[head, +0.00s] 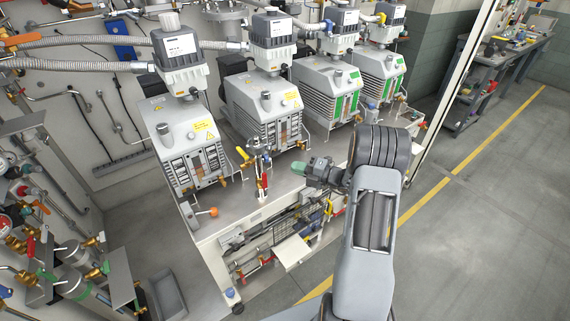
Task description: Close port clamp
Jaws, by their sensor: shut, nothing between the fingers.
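Several grey vacuum pumps stand in a row on a bench; the nearest pump (190,155) is at the left and the second pump (265,105) is beside it. Each has a white-and-dark canister on top, such as the nearest canister (181,57). My gripper (304,180) is in front of the second pump, over the bench's front part, and looks shut and empty. A red-handled valve assembly (262,168) with brass fittings stands just left of it, apart from it. I cannot make out which small fitting is the port clamp, or whether it is open.
Corrugated hoses (75,65) run from the wall to the canisters. Gauges and gas fittings (30,225) crowd the left side. The bench frame (220,262) has pipes below. Grey floor (480,230) with a yellow line is clear at the right, before a workbench (490,75).

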